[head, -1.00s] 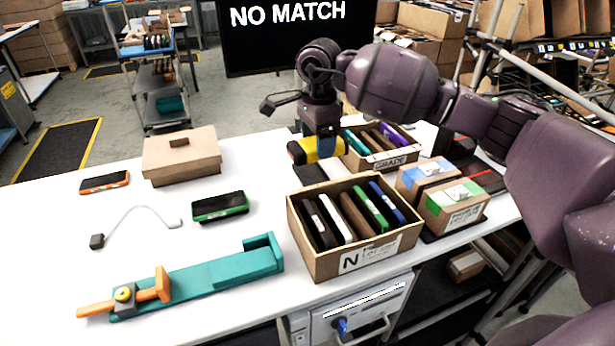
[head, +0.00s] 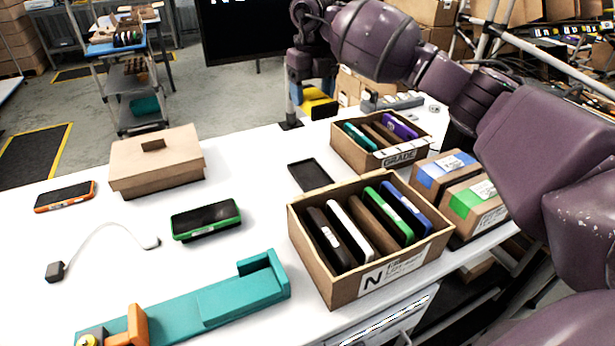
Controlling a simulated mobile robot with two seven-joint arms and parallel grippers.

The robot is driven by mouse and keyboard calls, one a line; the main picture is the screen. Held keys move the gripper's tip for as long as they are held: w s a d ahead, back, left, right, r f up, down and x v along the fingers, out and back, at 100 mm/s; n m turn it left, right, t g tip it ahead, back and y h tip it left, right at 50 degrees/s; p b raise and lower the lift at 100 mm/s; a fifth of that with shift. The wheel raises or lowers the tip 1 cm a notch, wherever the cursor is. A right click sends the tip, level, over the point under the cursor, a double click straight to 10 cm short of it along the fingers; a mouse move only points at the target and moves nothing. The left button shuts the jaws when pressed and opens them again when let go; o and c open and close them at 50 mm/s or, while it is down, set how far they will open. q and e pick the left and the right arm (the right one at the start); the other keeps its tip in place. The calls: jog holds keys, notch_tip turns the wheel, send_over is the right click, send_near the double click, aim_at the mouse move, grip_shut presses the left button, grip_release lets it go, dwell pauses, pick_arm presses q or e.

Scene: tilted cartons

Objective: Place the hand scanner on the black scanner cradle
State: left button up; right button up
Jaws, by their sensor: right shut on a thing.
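The hand scanner (head: 320,105), yellow with a blue part, hangs below my right gripper (head: 312,86) near the table's back edge. The right gripper points down and is shut on the scanner; its fingertips are partly hidden. The black scanner cradle (head: 310,175) appears to be the flat, dark rectangular tray on the white table, left of the grade box. Its top is bare. The scanner is apart from it, beyond it in the picture. My left gripper is not in view.
An open carton of upright devices (head: 372,235) stands just in front of the cradle, with the grade box (head: 381,142) to the right. A lidded cardboard box (head: 157,160), a green-edged phone (head: 206,219) and a teal fixture (head: 205,300) lie left. White table around the cradle's left is clear.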

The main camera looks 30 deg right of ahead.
jog(key=shift+w+f, duration=0.15)
jog(key=shift+f, duration=0.3)
jog(key=b, duration=0.2)
send_over(312, 177)
notch_tip(312, 177, down, 12)
jog(key=shift+a+f, duration=0.1)
jog(key=shift+f, duration=0.65)
notch_tip(312, 177, down, 6)
jog(key=shift+r, duration=0.3)
jog(key=o, duration=0.8)
jog(key=shift+f, duration=0.2)
